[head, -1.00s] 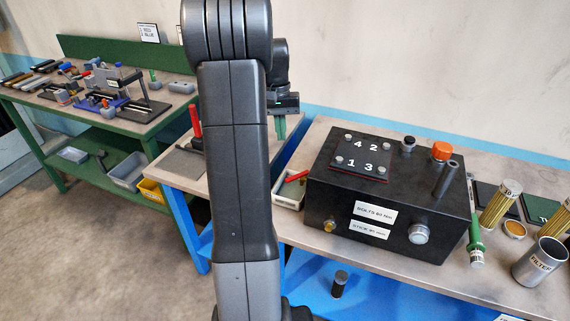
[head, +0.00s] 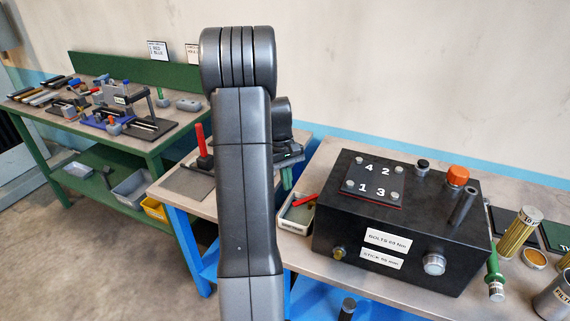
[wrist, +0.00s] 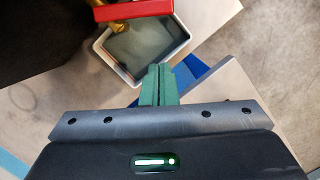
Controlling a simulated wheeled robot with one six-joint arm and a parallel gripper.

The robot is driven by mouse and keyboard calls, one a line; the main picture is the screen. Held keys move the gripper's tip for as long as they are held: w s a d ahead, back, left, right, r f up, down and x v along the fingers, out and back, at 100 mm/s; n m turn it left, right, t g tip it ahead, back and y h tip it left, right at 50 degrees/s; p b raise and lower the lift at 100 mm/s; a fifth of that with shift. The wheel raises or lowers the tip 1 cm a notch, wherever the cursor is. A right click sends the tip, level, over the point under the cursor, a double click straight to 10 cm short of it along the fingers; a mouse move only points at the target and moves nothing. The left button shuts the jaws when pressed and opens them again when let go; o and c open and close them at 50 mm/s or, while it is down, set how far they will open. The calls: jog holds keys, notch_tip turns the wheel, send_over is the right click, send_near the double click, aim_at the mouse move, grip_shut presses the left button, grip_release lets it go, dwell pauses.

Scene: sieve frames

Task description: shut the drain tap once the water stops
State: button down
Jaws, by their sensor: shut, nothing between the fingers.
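The drain tap shows in the wrist view as a brass body (wrist: 119,27) with a red lever handle (wrist: 145,10), at the top edge. In the head view the red handle (head: 305,200) juts from the left side of the black tank (head: 335,232). A pale tray (wrist: 183,28) with a grey-green inside lies below the tap. No falling stream can be made out. My gripper (wrist: 158,70) has green fingers, shut and empty, apart from the handle and pointing towards the tray in the wrist view. In the head view the fingertips (head: 287,185) are above and left of the handle, partly behind my arm.
The tank carries an orange cap (head: 458,176), a numbered plate and an upright pipe. A red upright lever (head: 201,140) stands on the bench to the left. Filters and a green-handled tool (head: 494,270) lie at right. Clear floor shows at lower left.

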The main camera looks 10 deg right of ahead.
aim_at(298, 203)
jog(key=shift+s+d+f+p, duration=0.1)
jog(key=shift+s+d, duration=0.15)
jog(key=shift+s, duration=0.4)
jog(key=shift+s+d+f+p, duration=0.1)
jog(key=shift+s+d+p, duration=0.1)
jog(key=shift+s, duration=0.5)
jog(key=shift+s+d+f+p, duration=0.1)
jog(key=shift+s+d, duration=0.15)
jog(key=shift+s, duration=0.4)
jog(key=shift+s+n, duration=0.4)
jog(key=shift+n, duration=0.3)
jog(key=shift+s+n, duration=0.35)
jog(key=shift+n, duration=0.35)
jog(key=s+n, duration=0.1)
jog(key=n+h, duration=0.1)
jog(key=n, duration=0.1)
jog(key=shift+s+d+t+b, duration=0.15)
jog(key=shift+s+t+b, duration=0.15)
jog(key=shift+s+t, duration=0.1)
jog(key=shift+s+d, duration=0.15)
jog(key=shift+s, duration=0.25)
jog(key=shift+d, duration=0.1)
